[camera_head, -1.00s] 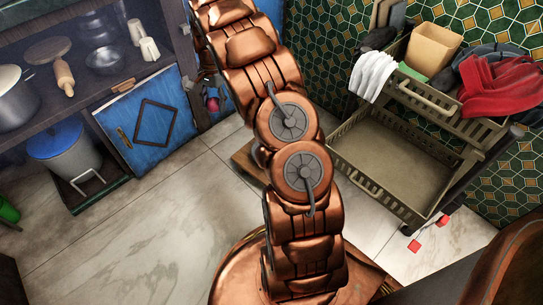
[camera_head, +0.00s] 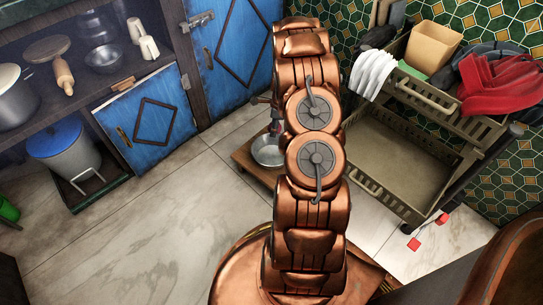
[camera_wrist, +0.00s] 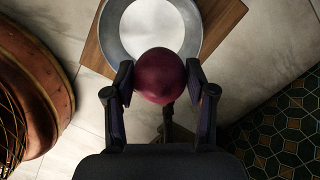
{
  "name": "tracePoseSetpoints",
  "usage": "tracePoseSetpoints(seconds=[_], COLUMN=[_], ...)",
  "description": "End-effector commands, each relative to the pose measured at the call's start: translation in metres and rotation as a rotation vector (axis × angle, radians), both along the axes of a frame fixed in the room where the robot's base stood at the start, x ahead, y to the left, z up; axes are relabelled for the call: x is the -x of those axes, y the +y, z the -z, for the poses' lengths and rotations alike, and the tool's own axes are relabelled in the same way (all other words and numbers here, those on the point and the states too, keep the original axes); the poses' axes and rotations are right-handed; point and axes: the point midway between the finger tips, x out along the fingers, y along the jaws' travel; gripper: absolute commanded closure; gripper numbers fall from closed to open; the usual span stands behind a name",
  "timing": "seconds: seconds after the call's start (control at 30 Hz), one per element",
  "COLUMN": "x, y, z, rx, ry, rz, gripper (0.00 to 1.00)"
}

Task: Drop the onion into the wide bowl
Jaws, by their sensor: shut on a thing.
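A dark red onion (camera_wrist: 160,76) sits between the two fingers of my gripper (camera_wrist: 160,88) in the wrist view, with a finger against each side. My gripper is shut on it. Beyond it is the wide metal bowl (camera_wrist: 150,18), pale grey and round; the onion overlaps its near edge in this view. In the head view the bowl (camera_head: 268,152) stands on the floor-level wooden board just left of my arm, partly hidden by it. How high the onion is above the bowl I cannot tell.
The wooden board (camera_head: 246,164) lies under the bowl. A blue cabinet and shelves with pots are at left. The tiled floor (camera_head: 150,230) at front left is clear.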

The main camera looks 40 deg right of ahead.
Motion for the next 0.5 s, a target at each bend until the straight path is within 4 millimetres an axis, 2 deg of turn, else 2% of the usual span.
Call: tracePoseSetpoints(seconds=[0.3, 0.5], x=[0.000, 0.000], y=[0.000, 0.000], z=[0.037, 0.050], rx=[0.001, 0.001], ry=[0.001, -0.001], rz=[-0.003, -0.002], gripper=[0.81, 0.81])
